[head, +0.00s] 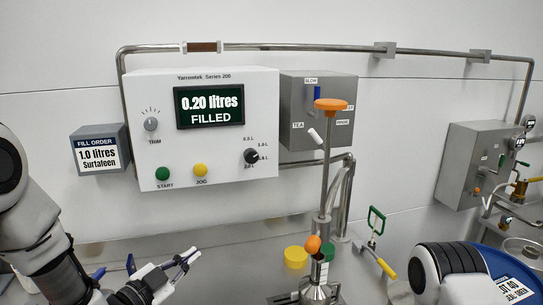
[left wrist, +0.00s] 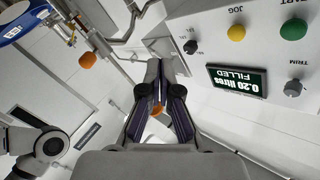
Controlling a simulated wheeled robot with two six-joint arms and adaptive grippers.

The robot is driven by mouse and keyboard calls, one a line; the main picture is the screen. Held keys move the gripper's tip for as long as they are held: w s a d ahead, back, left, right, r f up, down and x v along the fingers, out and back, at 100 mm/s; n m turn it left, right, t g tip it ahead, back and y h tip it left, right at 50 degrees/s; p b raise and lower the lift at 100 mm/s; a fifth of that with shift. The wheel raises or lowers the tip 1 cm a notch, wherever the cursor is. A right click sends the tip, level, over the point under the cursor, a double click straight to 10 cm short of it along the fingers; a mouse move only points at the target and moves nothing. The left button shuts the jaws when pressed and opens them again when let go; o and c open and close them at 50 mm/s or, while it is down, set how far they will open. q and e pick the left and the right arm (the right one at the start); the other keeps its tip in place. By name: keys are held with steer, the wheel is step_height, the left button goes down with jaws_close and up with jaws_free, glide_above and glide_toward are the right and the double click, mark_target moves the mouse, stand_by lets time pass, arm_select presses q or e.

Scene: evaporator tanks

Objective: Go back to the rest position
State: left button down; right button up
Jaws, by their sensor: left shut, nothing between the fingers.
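My left gripper (head: 190,256) is at the lower left in the head view, below the white control box (head: 230,140) and apart from it. Its fingers are shut and empty. In the left wrist view the left gripper (left wrist: 162,68) is in the middle, with the box's display (left wrist: 238,83) to its right. My right arm (head: 450,272) shows at the lower right of the head view, but its gripper is not visible. The display (head: 210,107) reads "0.20 litres FILLED".
A steel filling stand with an orange top (head: 331,104) rises right of the left gripper. A yellow cup (head: 296,257) is beside it. A green-framed handle (head: 376,220) and a grey valve box (head: 476,160) are farther right. A blue container (head: 510,262) is near my right arm.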

arm_select(q)
steer(key=s+a+f+n+g+y, duration=0.1)
steer(key=s+f+n+g+y, duration=0.15)
steer(key=s+f, duration=0.45)
steer(key=s+f+n+g+y, duration=0.1)
steer(key=s+f+g, duration=0.15)
steer(key=f, duration=0.95)
steer(key=s+a+f+n+g+y, duration=0.1)
steer(key=s+f+g, duration=0.3)
steer(key=f, duration=0.5)
steer(key=s+a+f+n+g+y, duration=0.1)
steer(key=s+a+f+n+g, duration=0.1)
steer(key=s, duration=0.4)
steer(key=s+a+f+n+g+y, duration=0.1)
steer(key=s+f+n+g, duration=0.1)
steer(key=s, duration=0.5)
steer(key=s+a+f+n+g+y, duration=0.2)
steer(key=s+f+n, duration=0.2)
steer(key=s, duration=0.2)
steer(key=shift+s+a+f+g, duration=0.3)
steer(key=shift+s+f, duration=0.05)
steer(key=shift+s, duration=0.05)
stand_by(2.9)
